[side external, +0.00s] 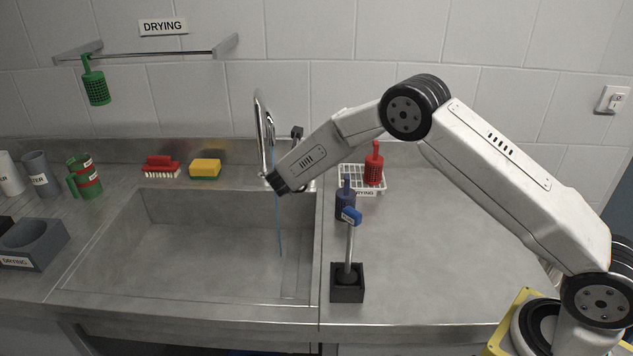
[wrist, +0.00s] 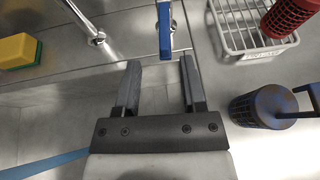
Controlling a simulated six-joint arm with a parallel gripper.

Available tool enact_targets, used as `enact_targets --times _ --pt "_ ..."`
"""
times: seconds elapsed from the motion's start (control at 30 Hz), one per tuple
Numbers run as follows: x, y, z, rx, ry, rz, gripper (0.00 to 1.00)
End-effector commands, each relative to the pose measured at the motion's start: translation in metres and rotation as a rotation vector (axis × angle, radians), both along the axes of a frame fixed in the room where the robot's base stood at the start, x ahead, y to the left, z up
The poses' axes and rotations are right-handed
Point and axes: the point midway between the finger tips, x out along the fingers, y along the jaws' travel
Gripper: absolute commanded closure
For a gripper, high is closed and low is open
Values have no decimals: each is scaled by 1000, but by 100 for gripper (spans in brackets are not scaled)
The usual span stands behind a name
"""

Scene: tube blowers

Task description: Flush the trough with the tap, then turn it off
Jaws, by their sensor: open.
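The steel tap (side external: 262,125) stands at the back right of the trough (side external: 190,265). A thin blue stream (side external: 280,230) runs down into the trough, and it also crosses the lower left of the wrist view (wrist: 45,165). The tap's blue lever (wrist: 164,32) shows in the wrist view, just beyond my fingertips and in line with the gap between them. My gripper (wrist: 160,68) is open and empty. In the side view my wrist hides the fingers and part of the tap.
Cups and a grey holder (side external: 35,240) stand left.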

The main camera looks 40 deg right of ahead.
Motion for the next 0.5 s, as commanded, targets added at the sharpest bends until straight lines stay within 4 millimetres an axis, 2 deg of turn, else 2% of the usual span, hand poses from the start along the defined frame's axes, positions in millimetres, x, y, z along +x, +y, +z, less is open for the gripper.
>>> enact_targets --times 0.2,0.5 --pt "-6 2 2 -8 -39 -42 47" --pt "-2 -2 -1 -7 -38 -42 47"
